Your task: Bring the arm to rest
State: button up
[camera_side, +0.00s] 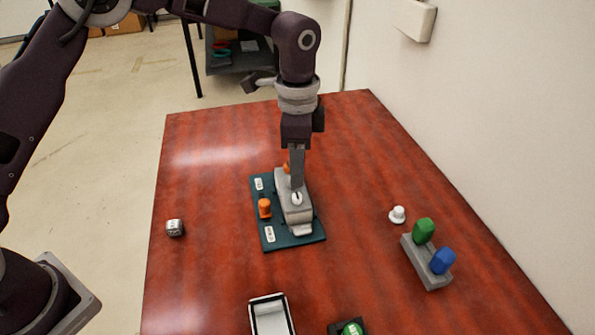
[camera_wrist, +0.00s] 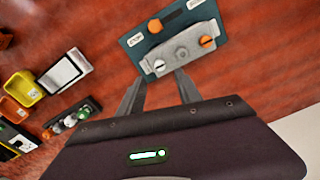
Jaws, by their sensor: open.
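My gripper (camera_side: 297,184) points down over a grey block (camera_side: 305,213) on a dark teal board (camera_side: 270,242). Its fingertips are close above or beside a white knob (camera_side: 297,198); I cannot tell whether they touch it. In the wrist view the two fingers (camera_wrist: 158,78) are spread apart with nothing between them. That view also shows the grey block (camera_wrist: 195,50) on the teal board (camera_wrist: 130,42), with a white knob (camera_wrist: 159,66) and an orange knob (camera_wrist: 207,42) near its ends. An orange peg (camera_side: 264,208) stands on the board beside the block.
A grey stand (camera_side: 425,265) with green and blue pegs and a small white knob (camera_side: 397,215) are at the right. A die (camera_side: 175,228) lies left. A white tray (camera_side: 290,320) and green button (camera_side: 351,329) are in front. A wall bounds the table's right side.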

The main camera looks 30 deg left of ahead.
jog(key=s+a+r+n+t, duration=0.25)
jog(key=s+a+r, duration=0.25)
jog(key=s+r, duration=0.25)
jog(key=s+a+r+n+t, duration=0.1)
jog(key=s+a+r+n, duration=0.3)
jog(key=s+a+r, duration=0.3)
jog(key=s+a+n+t, duration=0.2)
jog(key=s+n, duration=0.4)
jog(key=s, duration=0.9)
jog(key=shift+a+f, duration=0.25)
jog(key=shift+a, duration=0.25)
jog(key=shift+o, duration=0.5)
jog(key=shift+w, duration=0.1)
